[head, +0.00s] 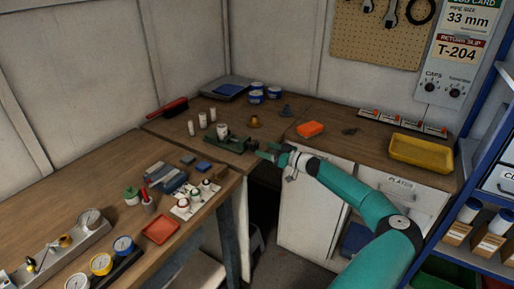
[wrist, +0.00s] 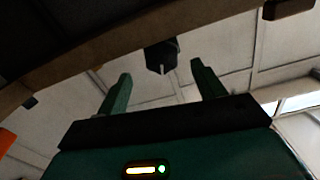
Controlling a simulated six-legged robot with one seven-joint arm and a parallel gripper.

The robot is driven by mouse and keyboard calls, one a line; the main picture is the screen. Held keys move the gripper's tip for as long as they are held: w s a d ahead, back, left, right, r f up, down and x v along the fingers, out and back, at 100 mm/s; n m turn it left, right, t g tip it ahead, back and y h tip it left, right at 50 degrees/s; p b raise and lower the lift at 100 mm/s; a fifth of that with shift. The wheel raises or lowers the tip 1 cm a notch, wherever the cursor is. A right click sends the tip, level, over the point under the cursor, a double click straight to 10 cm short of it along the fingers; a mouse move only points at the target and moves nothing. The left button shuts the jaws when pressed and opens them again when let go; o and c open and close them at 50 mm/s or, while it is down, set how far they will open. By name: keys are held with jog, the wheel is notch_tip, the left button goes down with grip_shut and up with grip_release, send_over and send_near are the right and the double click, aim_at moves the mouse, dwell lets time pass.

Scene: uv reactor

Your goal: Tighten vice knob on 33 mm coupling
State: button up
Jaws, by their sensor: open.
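A dark green vice (head: 230,144) sits at the front edge of the wooden bench, with a short white cylinder (head: 222,131) at it; I cannot tell whether that is the 33 mm coupling or whether it is clamped. My gripper (head: 270,152) is just right of the vice, pointing at it. In the wrist view my gripper (wrist: 160,72) shows two green fingers spread apart with nothing gripped. A dark knob-like part (wrist: 161,55), probably the vice knob, lies beyond the fingertips, roughly centred between them.
Several white cylinders (head: 203,120) stand behind the vice. A brass cone-shaped part (head: 254,121) and an orange block (head: 310,129) lie beyond my gripper. A yellow tray (head: 420,151) is at right. A dark gap (head: 263,195) lies below, between bench and cabinet.

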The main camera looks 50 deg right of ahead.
aim_at(257, 147)
jog(key=shift+w+a, duration=0.2)
jog(key=shift+w, duration=1)
jog(key=shift+w+a, duration=0.15)
jog(key=shift+w, duration=1)
jog(key=c, duration=1)
jog(key=shift+m, duration=0.4)
jog(key=m, duration=0.6)
jog(key=shift+o, duration=0.2)
jog(key=shift+f+m, duration=0.2)
jog(key=shift+m, duration=0.3)
